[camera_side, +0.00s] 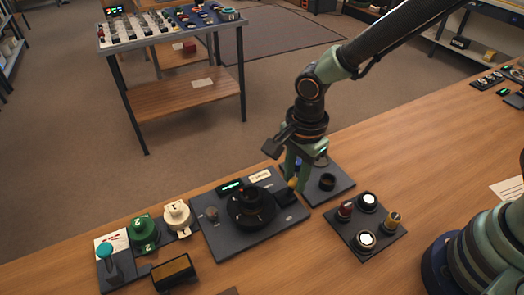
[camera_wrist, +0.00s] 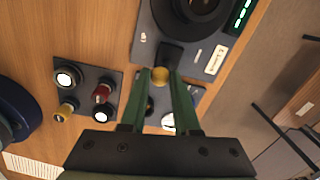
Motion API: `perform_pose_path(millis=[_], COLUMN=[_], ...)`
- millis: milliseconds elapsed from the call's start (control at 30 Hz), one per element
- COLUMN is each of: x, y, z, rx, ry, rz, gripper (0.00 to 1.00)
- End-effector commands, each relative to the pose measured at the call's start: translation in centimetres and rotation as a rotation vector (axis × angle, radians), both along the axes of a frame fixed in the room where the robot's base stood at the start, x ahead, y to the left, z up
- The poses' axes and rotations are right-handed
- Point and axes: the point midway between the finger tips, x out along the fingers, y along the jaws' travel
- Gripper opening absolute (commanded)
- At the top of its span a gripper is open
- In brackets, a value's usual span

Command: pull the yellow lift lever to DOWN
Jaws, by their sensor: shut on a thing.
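The yellow lift lever (camera_wrist: 159,76) shows as a round yellow knob between my fingertips in the wrist view. In the side view a bit of its yellow (camera_side: 292,184) shows beside my fingers. My gripper (camera_side: 297,178) points down and is shut on the lever; its green fingers also show in the wrist view (camera_wrist: 160,84). A black block (camera_side: 285,197) sits right by the lever, at the right end of a dark panel (camera_side: 215,240) with a black round unit (camera_side: 250,207). The lever's lower part and any DOWN mark are hidden or too small to read.
A small panel with knobs and white buttons (camera_side: 365,240) lies to the right. Another dark plate (camera_side: 335,185) is behind my fingers. Green (camera_side: 144,232) and cream (camera_side: 177,216) knobs and a teal-topped handle (camera_side: 105,250) stand at left. Bare wood lies front right.

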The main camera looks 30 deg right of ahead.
Motion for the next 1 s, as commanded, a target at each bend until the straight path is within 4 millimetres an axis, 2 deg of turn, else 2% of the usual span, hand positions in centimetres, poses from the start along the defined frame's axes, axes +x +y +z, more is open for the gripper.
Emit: perform_pose_path(millis=[500, 1000], x=[0.1, 1.1], y=[0.0, 0.0], z=[0.1, 0.2], rx=[0.0, -0.055], ry=[0.001, 0.091], rz=[0.0, -0.001], gripper=[0.0, 0.0])
